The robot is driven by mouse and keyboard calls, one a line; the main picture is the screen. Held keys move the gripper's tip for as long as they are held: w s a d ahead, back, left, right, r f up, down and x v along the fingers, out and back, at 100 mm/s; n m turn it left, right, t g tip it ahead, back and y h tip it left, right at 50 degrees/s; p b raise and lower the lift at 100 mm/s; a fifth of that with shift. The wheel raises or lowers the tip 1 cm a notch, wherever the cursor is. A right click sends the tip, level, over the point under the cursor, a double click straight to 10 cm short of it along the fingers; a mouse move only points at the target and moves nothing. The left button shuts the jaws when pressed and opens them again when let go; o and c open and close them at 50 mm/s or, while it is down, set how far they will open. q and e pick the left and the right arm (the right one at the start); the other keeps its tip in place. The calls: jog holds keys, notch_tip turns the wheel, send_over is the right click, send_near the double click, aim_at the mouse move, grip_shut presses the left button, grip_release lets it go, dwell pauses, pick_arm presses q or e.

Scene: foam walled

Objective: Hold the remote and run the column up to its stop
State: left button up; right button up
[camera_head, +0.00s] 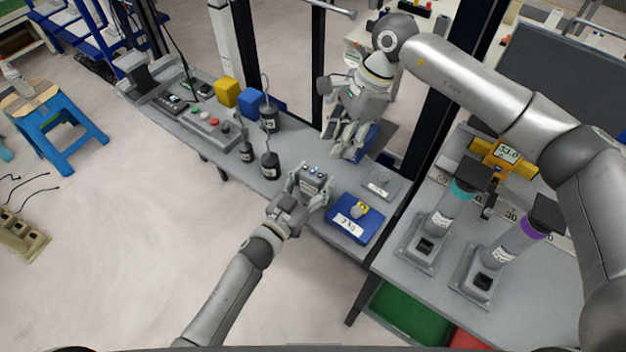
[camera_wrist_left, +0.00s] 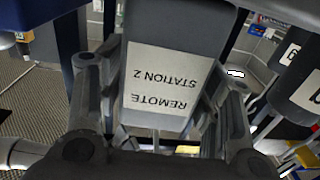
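The remote (camera_head: 313,177) is a grey box with several small buttons on its top face. My left gripper (camera_head: 306,187) has its fingers on both sides of it, over the front part of the grey bench. In the left wrist view the remote (camera_wrist_left: 165,85) fills the space between the fingers, and its white label, upside down, reads "REMOTE STATION 2". My right gripper (camera_head: 343,143) points down over the bench behind the remote, beside a blue object (camera_head: 368,138) that it partly hides. Its finger gap is unclear. I cannot tell which upright is the column.
A blue box (camera_head: 345,229) labelled "240" lies right of the remote. Black weights (camera_head: 270,165) stand left of it. A button panel (camera_head: 208,120), yellow cube (camera_head: 227,92) and blue cube (camera_head: 250,102) are farther left. Dark posts (camera_head: 436,90) rise behind. The right table holds two tube stands (camera_head: 418,250).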

pick_arm(q)
jog(key=c, duration=0.6)
pick_arm(e)
jog(key=shift+c, duration=0.5)
grip_shut()
dwell(0.3)
